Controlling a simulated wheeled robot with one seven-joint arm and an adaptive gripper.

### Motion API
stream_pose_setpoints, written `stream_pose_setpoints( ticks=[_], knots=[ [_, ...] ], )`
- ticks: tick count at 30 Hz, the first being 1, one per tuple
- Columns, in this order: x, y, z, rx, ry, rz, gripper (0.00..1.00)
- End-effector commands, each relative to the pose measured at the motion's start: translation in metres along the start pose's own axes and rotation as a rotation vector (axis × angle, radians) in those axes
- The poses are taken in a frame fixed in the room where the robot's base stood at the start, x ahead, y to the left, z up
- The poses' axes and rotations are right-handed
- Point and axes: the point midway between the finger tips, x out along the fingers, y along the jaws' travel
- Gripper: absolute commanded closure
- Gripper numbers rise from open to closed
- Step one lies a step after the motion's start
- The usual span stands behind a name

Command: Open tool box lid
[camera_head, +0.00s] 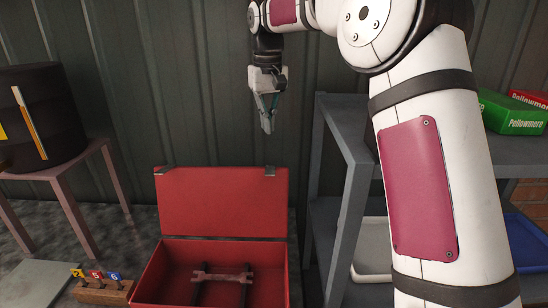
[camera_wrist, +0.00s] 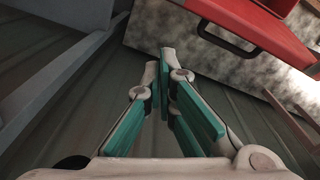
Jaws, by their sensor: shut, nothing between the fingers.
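The red tool box (camera_head: 143,285) stands low in the middle of the head view. Its lid (camera_head: 222,203) is raised upright at the back, so the box is open. A dark red bar-like thing (camera_head: 222,276) and dark parts show inside. My gripper (camera_head: 267,126) hangs above the lid, apart from it, with its fingers pointing down. In the wrist view my gripper (camera_wrist: 168,56) is shut and empty. Red box surface with a black handle (camera_wrist: 228,42) shows at the upper right there.
A dark barrel (camera_head: 45,115) stands on a table at the left. A small block with numbered tags (camera_head: 103,290) is left of the tool box. A ribbed wall is behind.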

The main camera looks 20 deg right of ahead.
Motion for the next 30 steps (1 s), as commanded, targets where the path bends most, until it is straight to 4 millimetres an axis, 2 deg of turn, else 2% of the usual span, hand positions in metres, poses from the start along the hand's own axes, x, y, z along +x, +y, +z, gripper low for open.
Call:
stream_pose_setpoints(
  ticks=[3, 6, 14, 20, 30],
  knots=[
    [0.000, 0.007, 0.000, 0.184, 0.011, 0.004, 1.00],
    [0.000, 0.012, 0.001, 0.296, 0.016, 0.005, 1.00],
    [0.007, 0.015, 0.001, 0.389, 0.020, 0.006, 1.00],
    [0.036, 0.015, 0.002, 0.387, 0.016, 0.005, 1.00],
    [0.102, 0.015, 0.001, 0.384, 0.018, 0.004, 1.00]
  ],
)
